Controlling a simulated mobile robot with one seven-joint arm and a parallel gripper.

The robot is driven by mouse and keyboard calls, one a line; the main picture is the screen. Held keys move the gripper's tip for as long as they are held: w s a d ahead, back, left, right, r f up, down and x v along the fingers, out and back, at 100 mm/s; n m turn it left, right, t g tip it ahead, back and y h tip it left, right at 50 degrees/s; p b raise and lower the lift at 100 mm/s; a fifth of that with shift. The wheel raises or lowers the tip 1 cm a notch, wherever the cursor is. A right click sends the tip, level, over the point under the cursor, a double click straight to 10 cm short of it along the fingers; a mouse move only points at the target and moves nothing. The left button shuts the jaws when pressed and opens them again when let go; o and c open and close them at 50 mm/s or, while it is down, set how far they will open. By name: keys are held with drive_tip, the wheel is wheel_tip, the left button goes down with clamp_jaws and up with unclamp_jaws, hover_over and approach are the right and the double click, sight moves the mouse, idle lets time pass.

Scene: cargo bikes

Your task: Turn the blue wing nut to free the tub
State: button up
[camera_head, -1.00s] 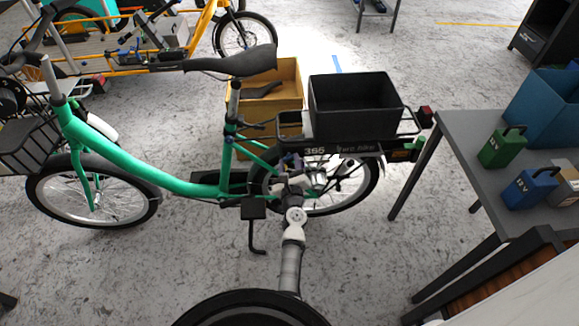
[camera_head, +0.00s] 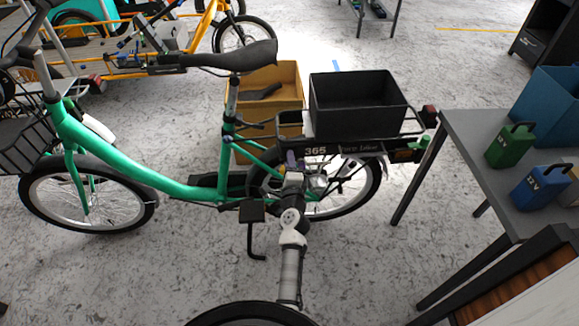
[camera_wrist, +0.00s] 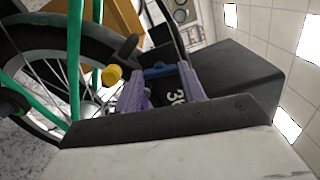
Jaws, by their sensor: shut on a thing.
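The black tub (camera_head: 358,104) sits on the rear rack of the green bike; its dark side also shows in the wrist view (camera_wrist: 240,72). The blue wing nut (camera_wrist: 158,71) shows in the wrist view between the tips of my gripper (camera_wrist: 161,78), beside the rack's number plate. My gripper's two purple fingers are closed on the nut, partly hiding it. In the head view my gripper (camera_head: 293,158) is at the rack's front lower end, below the tub; the nut cannot be made out there.
A yellow knob (camera_wrist: 111,75) is just left of my fingers. The rear wheel (camera_head: 345,190) and wooden crate (camera_head: 265,95) are close. A grey table (camera_head: 470,135) with green (camera_head: 510,147) and blue (camera_head: 541,188) batteries stands right. Floor between bike and table is clear.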

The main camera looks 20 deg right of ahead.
drive_tip(key=shift+n+b, duration=0.35)
drive_tip(key=shift+n, duration=0.65)
drive_tip(key=o, duration=1)
drive_tip(key=shift+s, duration=0.1)
